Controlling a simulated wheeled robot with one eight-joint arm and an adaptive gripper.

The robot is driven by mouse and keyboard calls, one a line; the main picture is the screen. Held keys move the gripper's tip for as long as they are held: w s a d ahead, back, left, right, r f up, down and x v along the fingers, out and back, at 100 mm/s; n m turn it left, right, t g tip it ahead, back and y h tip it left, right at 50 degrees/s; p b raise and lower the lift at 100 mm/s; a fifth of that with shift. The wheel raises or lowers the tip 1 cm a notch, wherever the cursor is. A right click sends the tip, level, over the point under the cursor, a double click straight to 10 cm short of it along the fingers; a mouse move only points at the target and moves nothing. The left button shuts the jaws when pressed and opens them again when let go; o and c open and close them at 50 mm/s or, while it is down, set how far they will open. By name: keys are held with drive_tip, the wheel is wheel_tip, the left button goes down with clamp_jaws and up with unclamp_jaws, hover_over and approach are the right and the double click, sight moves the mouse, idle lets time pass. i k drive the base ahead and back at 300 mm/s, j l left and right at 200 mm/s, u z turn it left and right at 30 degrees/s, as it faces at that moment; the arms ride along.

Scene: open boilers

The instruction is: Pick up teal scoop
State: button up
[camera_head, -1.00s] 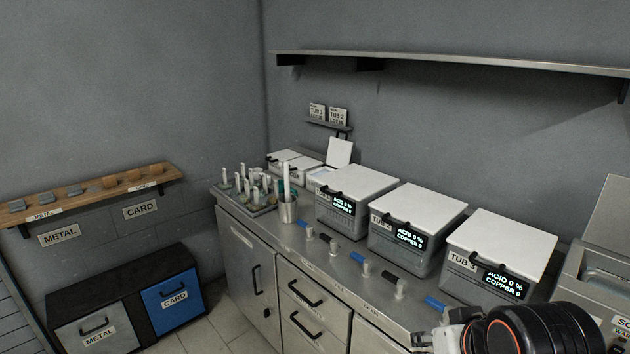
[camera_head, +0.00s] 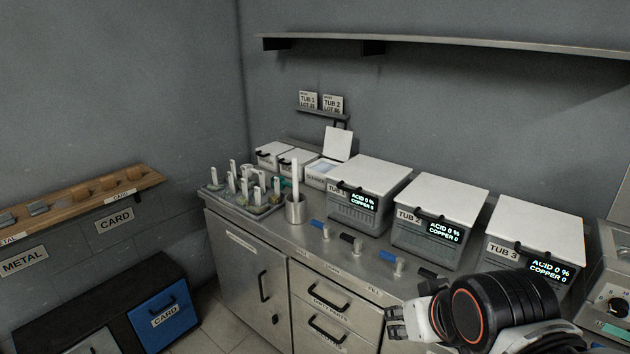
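A grey tray (camera_head: 238,205) at the left end of the steel counter holds several upright pale-handled tools. Small teal-green patches (camera_head: 254,183) show among them, but I cannot tell which tool is the teal scoop. A metal cup (camera_head: 296,210) beside the tray holds one tall white handle (camera_head: 295,176). My gripper (camera_head: 391,322) is in front of the counter at the lower right, pointing left. It is well apart from the tray and the cup. Its fingers are too small to tell if they are open, and I see nothing held.
Lidded tubs, including Tub 2 (camera_head: 440,218) and Tub 3 (camera_head: 535,240), line the counter's back. Valves with blue (camera_head: 318,224) and black handles stand along its front. A long shelf (camera_head: 430,42) is above. Metal and card bins (camera_head: 164,307) stand at the left.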

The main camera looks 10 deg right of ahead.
sight(282, 183)
drive_tip(key=i+j+z, duration=0.15)
drive_tip(key=i+j, duration=1.3)
drive_tip(key=j, duration=0.15)
drive_tip(key=i+j, duration=0.6)
drive_tip(key=j, duration=0.25)
drive_tip(key=i+j, duration=0.3)
drive_tip(key=j, duration=0.15)
drive_tip(key=i+l+z, duration=0.1)
drive_tip(key=l, duration=0.1)
